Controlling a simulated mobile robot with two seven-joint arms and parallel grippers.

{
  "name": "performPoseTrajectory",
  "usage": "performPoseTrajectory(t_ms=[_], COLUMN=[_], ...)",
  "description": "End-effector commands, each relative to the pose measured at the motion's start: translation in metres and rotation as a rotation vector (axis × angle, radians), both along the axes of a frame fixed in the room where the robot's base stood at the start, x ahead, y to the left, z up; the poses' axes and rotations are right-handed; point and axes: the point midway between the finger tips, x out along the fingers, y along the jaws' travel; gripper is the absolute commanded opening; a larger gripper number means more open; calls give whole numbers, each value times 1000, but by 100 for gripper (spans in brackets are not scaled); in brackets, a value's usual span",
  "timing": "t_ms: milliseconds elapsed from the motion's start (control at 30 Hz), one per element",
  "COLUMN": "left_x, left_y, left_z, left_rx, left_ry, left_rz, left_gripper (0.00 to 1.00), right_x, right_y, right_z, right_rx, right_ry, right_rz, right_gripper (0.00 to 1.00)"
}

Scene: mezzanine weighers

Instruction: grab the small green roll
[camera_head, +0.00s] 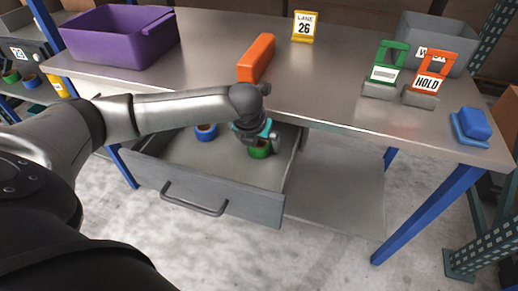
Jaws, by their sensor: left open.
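A small green roll (259,151) lies inside an open drawer (215,187) under the metal table, toward the drawer's right side. My left gripper (257,139) reaches down into the drawer right at the green roll and hides its upper part. It is open, with its fingers at the roll; I cannot tell whether they touch it. A blue roll (206,132) lies in the same drawer, to the left. My right gripper does not show.
The tabletop (330,85) holds a purple bin (115,38), an orange block (257,58), a lane sign (304,27), green (383,75) and orange (428,78) sign stands, a grey bin (440,32) and a blue object (471,125). The table edge overhangs the drawer.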

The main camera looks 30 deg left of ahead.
Motion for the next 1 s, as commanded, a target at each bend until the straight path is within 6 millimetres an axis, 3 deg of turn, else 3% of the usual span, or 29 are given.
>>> performPoseTrajectory(t_ms=[333,1000], left_x=[1,1], left_y=[0,1], left_z=[-2,-2], left_rx=[0,1], left_ry=[-1,0], left_rz=[0,0], left_gripper=[99,24], right_x=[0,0], right_y=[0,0], right_z=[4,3], right_rx=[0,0], right_ry=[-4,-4], right_rz=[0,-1], right_gripper=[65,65])
